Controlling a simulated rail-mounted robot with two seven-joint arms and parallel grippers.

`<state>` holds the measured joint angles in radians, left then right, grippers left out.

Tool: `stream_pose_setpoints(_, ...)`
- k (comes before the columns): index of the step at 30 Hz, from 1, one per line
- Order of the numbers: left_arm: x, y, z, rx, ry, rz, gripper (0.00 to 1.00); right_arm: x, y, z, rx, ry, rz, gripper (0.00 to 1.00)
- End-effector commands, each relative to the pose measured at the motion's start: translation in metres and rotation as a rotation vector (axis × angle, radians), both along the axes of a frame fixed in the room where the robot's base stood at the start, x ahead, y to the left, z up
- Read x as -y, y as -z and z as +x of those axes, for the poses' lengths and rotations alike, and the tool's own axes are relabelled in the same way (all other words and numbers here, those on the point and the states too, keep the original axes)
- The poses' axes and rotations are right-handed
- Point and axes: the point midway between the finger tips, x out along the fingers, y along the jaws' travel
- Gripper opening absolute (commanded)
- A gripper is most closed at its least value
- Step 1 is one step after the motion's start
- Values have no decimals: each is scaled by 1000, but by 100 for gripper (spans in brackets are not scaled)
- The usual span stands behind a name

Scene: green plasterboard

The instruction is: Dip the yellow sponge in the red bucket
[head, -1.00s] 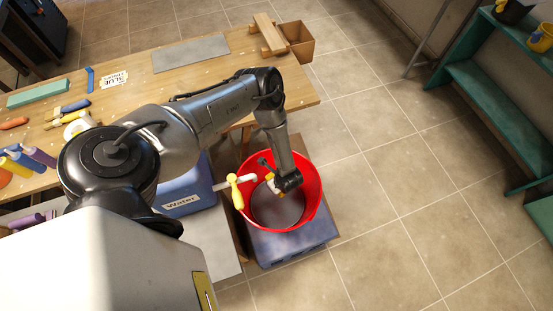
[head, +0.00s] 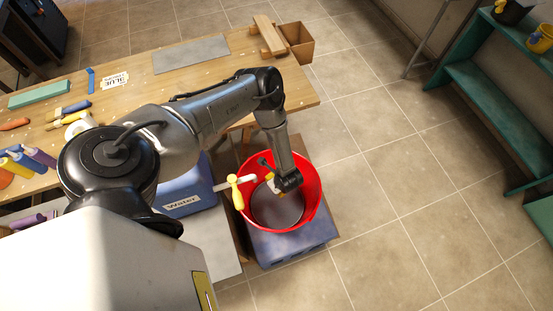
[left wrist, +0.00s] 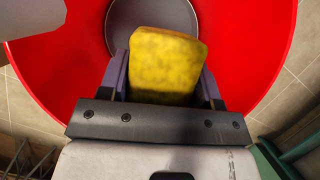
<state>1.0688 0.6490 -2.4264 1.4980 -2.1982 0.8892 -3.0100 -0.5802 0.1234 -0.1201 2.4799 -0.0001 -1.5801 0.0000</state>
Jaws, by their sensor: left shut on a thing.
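The red bucket (head: 308,178) stands upright on a blue box, with a grey round bottom showing inside. My left arm reaches down over it, and my left gripper (head: 277,187) is at the bucket's opening. In the left wrist view, the left gripper (left wrist: 165,80) is shut on the yellow sponge (left wrist: 168,62), one finger on each side. The sponge is over the bucket's inside, with the red wall (left wrist: 262,45) around it. It looks clear of the wall; its height above the bottom is hard to tell. My right gripper is not in view.
A blue box (head: 290,245) supports the bucket. A blue container labelled Water (head: 182,204) and a yellow-handled item (head: 236,192) are at the bucket's left. The wooden workbench (head: 135,105) holds tools and bottles. Open tiled floor (head: 400,200) lies to the right, before a green shelf (head: 480,95).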

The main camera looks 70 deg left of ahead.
Motion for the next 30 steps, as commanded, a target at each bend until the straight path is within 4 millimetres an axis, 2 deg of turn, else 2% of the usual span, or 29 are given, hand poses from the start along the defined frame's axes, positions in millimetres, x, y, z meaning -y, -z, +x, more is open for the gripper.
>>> stream_pose_setpoints(7, 0, -10, 0, 0, 0, 0, 35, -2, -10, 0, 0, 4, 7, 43)
stream_pose_setpoints(19, 0, -47, 0, 0, 0, 0, 35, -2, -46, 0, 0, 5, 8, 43)
stream_pose_setpoints(30, 0, -50, 0, 0, 0, 0, 35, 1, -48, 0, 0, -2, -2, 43)
